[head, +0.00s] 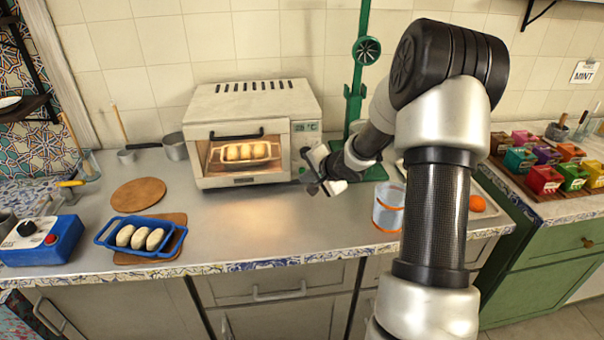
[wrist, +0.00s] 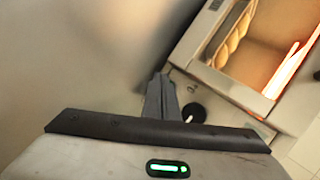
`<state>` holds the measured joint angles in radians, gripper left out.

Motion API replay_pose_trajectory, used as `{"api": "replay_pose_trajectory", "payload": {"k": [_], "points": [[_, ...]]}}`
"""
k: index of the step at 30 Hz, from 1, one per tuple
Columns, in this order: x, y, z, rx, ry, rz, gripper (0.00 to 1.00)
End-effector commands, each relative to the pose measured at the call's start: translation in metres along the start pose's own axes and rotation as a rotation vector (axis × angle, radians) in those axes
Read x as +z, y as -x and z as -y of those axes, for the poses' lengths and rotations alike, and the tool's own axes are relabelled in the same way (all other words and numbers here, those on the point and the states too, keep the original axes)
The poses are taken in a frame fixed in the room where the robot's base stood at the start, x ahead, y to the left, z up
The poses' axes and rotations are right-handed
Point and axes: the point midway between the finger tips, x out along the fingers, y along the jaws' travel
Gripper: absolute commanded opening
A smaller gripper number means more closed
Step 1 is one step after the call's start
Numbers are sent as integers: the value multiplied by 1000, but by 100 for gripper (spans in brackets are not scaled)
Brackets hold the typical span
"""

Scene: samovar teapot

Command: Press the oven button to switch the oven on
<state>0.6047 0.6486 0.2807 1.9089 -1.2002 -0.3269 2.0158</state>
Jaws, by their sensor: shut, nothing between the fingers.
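The white oven (head: 255,100) stands on the counter against the tiled wall. Its window glows warm and shows a loaf-like tray of bread inside. A display reading in °C is at the upper right of its front, with a dark knob (wrist: 193,112) below. My gripper (head: 316,188) is shut and empty, at the lower right of the oven front. The wrist view shows its closed fingertips (wrist: 161,82) beside the oven's control panel, near the knob. I cannot tell whether they touch the panel. The button itself cannot be made out; my gripper may hide it.
A blue tray (head: 103,240) with pale dough pieces sits on a wooden board at the front left. A blue box with a red button (head: 51,239) is farther left. A glass container (head: 388,207) stands right of my gripper. The counter before the oven is clear.

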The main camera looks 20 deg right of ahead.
Motion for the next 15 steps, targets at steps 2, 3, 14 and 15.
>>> {"api": "replay_pose_trajectory", "payload": {"k": [2, 3, 14, 15], "points": [[2, 3, -2, 0, 1, -1, 0], [3, 4, -3, 0, 0, -1, 0], [5, 7, -5, 0, 0, 0, 0], [6, 8, -6, 0, 1, 0, 0]]}}
